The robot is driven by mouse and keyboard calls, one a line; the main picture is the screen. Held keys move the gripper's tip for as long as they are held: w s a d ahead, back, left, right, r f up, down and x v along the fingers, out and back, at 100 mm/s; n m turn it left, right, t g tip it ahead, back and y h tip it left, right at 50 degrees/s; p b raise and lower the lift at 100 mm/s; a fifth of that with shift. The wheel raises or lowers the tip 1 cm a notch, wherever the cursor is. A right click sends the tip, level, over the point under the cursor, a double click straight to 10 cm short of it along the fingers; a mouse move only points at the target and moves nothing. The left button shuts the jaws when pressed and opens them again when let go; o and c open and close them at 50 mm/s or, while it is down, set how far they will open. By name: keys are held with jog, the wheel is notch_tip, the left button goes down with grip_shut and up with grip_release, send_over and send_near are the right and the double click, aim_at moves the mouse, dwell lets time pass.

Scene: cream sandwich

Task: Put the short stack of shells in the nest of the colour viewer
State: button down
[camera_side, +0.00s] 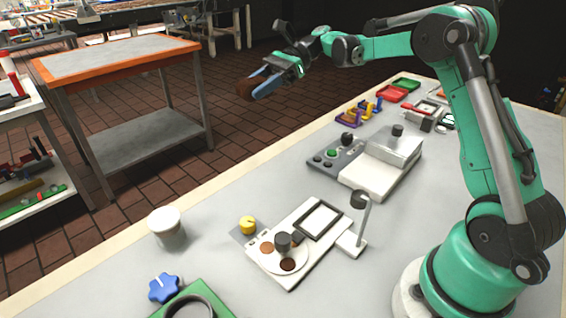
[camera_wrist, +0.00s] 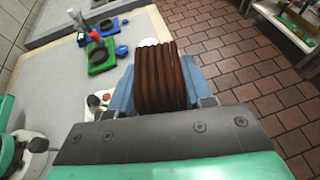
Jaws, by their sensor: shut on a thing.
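My gripper (camera_side: 260,84) is raised in the upper middle of the side view, beyond the far edge of the bench. Its blue fingers are shut on a stack of dark brown ridged shells (camera_wrist: 160,76), which fills the middle of the wrist view. The stack also shows as a small brown disc shape (camera_side: 246,88) in the side view. What looks like the colour viewer (camera_side: 277,274) is a white device on the bench, well below and right of my gripper. It has a round plate with brown and orange discs, a black knob and a black-framed window. I cannot tell which spot is its nest.
A white lidded pot (camera_side: 167,230), a yellow knob (camera_side: 247,225), a blue knob (camera_side: 163,288) and a green base with a dark ring (camera_side: 205,292) stand nearby. A small post with a dark head (camera_side: 361,212) rises beside the viewer. A grey-and-white machine (camera_side: 378,176) is behind.

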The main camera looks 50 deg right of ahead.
aim_at(264, 179)
notch_tip(264, 179, down, 20)
jog(key=shift+r, duration=0.15)
dwell(0.6)
jog(key=shift+f, duration=0.2)
jog(key=shift+c, duration=1.8)
grip_release()
